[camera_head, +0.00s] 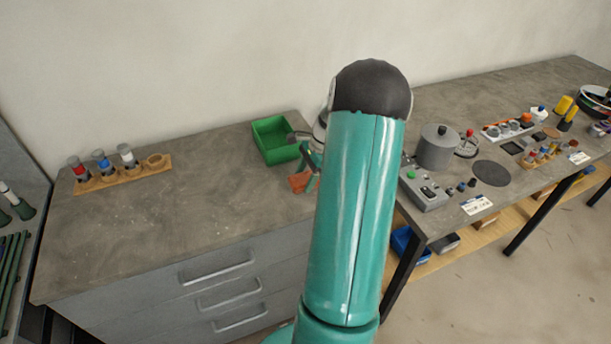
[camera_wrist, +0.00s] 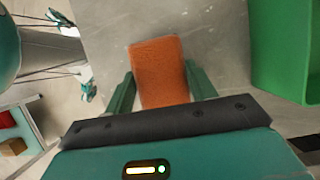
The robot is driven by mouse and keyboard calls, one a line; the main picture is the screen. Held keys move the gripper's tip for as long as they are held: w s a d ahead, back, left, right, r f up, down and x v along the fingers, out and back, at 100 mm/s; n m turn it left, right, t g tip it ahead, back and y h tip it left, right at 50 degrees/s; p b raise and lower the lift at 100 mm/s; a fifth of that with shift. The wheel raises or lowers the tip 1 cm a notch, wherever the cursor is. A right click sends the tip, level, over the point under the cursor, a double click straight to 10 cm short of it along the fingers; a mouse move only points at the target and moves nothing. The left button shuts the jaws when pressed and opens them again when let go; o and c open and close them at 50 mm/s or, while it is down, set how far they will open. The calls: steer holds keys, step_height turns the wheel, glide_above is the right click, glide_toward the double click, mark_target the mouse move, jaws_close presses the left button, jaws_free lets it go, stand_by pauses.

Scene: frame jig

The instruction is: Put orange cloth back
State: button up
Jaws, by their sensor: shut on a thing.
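The orange cloth (camera_wrist: 160,70) is a small flat rectangle between the two fingers of my gripper (camera_wrist: 160,92) in the wrist view. My gripper is shut on it. In the head view the cloth (camera_head: 299,182) shows as a small orange-brown piece at my gripper (camera_head: 310,170), just left of my teal arm, in front of the green bin (camera_head: 276,155). The bin wall also shows at the right edge of the wrist view (camera_wrist: 278,55). My arm hides part of the gripper. I cannot tell whether the cloth touches the counter.
A wooden rack (camera_head: 125,175) with several capped vials stands on the left of the grey counter (camera_head: 190,220). The counter between rack and bin is clear. Right of my arm, a second table holds a grey cylinder pot (camera_head: 437,148), a control box (camera_head: 424,192) and several small items.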

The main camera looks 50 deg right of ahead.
steer(key=o, duration=1)
steer(key=shift+c, duration=0.2)
steer(key=v, duration=1.2)
steer(key=w+a+r+n+h, duration=0.1)
steer(key=w+a+r+n, duration=0.25)
steer(key=a, duration=0.35)
steer(key=w+a+r+n+h, duration=0.1)
steer(key=w+a+r+n, duration=0.2)
steer(key=a, duration=0.4)
steer(key=a+r+n+h, duration=0.1)
steer(key=a+r+n, duration=0.4)
steer(key=a, duration=0.8)
steer(key=s+a+n+t, duration=0.1)
steer(key=s+a+n, duration=0.4)
steer(key=a, duration=0.4)
steer(key=s+a+n+t+h, duration=0.1)
steer(key=s+a+n+t, duration=0.1)
steer(key=s+a+n, duration=0.4)
steer(key=a+n, duration=0.1)
steer(key=a, duration=0.3)
steer(key=shift+s+r+n, duration=0.25)
steer(key=shift+r+n, duration=0.1)
steer(key=shift+r, duration=0.05)
